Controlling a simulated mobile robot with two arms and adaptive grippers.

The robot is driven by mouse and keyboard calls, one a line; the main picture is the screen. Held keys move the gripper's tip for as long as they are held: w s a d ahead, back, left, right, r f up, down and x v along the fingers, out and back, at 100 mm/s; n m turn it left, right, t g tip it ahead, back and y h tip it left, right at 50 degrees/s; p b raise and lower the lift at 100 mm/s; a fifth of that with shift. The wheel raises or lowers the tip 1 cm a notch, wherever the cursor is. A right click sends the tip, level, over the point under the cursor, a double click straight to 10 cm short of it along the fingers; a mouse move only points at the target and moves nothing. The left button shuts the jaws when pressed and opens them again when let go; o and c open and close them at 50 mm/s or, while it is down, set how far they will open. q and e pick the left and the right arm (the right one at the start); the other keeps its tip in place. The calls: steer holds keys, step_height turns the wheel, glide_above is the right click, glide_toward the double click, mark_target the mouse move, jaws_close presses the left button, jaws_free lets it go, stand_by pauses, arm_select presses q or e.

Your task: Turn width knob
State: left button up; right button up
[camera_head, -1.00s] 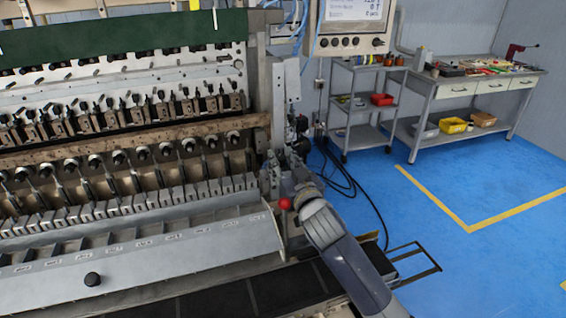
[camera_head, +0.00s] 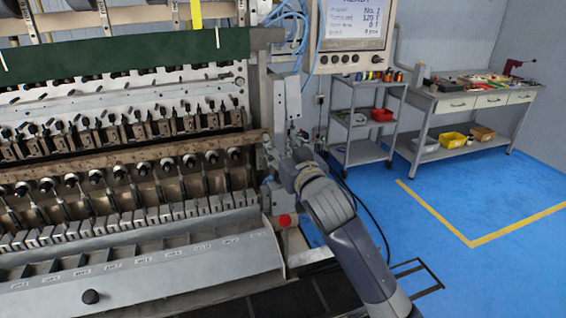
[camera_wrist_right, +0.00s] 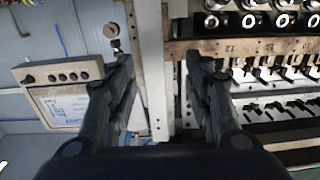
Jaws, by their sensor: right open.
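My right arm comes in from the lower right in the head view, and my right gripper (camera_head: 280,160) is at the right end of the coil winder (camera_head: 130,260). In the right wrist view the gripper (camera_wrist_right: 157,58) is open, its dark fingers apart on either side of a pale vertical machine plate (camera_wrist_right: 152,85). A round metal knob or gauge (camera_wrist_right: 112,31) shows just beyond the left finger; I cannot tell whether it is the width knob. No knob is visibly between the fingers. A red knob (camera_head: 285,220) sits below my wrist in the head view. My left gripper is out of view.
A control panel (camera_head: 352,58) with a screen and small dark knobs hangs above. A grey shelf cart (camera_head: 358,155) and a workbench (camera_head: 470,98) stand at the right. Blue cables hang near the machine's end. The blue floor at the right is clear.

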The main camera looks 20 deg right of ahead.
steer(key=shift+r, duration=0.5)
steer(key=s+d+f+n+g+y+p, duration=0.2)
steer(key=s+d+f+n+y+p, duration=0.25)
steer(key=s+f+y, duration=0.4)
steer(key=shift+h, duration=0.95)
steer(key=x, duration=0.3)
steer(key=f+p+x, duration=0.1)
steer(key=x, duration=0.5)
steer(key=shift+w+d+f, duration=0.1)
steer(key=shift+d+f, duration=0.05)
steer(key=shift+d, duration=0.15)
steer(key=shift+w+a+f+p, duration=0.1)
steer(key=shift+w+a+p, duration=0.25)
steer(key=shift+w, duration=0.2)
steer(key=c, duration=1)
